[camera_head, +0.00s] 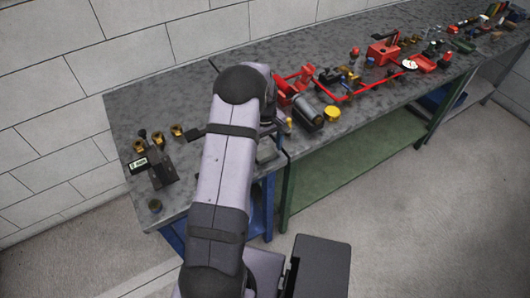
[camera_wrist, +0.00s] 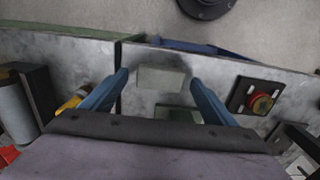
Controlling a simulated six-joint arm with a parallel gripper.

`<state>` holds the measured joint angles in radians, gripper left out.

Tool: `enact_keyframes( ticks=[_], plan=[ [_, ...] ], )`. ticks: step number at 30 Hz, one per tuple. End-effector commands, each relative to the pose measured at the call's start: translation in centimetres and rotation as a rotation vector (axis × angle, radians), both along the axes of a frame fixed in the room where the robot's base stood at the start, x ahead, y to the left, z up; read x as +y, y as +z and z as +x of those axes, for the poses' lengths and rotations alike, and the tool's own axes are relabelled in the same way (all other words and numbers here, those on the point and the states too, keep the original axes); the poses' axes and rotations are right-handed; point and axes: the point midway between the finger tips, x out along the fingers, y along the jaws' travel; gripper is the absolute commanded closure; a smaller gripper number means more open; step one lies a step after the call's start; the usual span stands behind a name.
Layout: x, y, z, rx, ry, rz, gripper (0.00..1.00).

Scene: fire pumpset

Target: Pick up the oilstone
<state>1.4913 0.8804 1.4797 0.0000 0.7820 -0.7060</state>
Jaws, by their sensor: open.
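A pale grey-green rectangular block (camera_wrist: 164,78), which looks like the oilstone, lies flat on the grey bench top near its front edge in the wrist view. My gripper (camera_wrist: 159,75) is open, with one blue finger to the left of the block and one to the right. It holds nothing, and its height above the block is hard to tell. A darker green block (camera_wrist: 178,113) lies behind the pale one, partly hidden by the gripper body. In the head view my arm hides the gripper and most of this spot.
A red knob on a dark square base (camera_wrist: 262,102) stands to the right in the wrist view. A yellow part (camera_wrist: 72,101) and a grey cylinder (camera_wrist: 14,103) are to the left. In the head view, red pump parts (camera_head: 385,50) crowd the bench's right side.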

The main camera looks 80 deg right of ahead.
Motion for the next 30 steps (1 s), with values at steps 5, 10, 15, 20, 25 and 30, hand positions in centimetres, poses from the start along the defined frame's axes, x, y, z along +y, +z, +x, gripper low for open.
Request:
enact_keyframes(
  ticks=[5, 10, 15, 20, 25, 30],
  plan=[
    [0.03, -1.14, 0.01, 0.000, 0.000, 0.000, 0.20],
    [-0.01, -1.30, 0.01, 0.000, 0.000, -0.001, 0.20],
    [0.00, -1.29, 0.01, 0.000, 0.000, -0.001, 0.41],
    [-0.03, -1.24, 0.01, 0.000, 0.000, -0.001, 0.69],
    [-0.03, -1.22, 0.02, 0.000, 0.000, -0.001, 0.69],
    [-0.08, -0.78, 0.02, 0.000, 0.000, -0.003, 0.69]
  ],
)
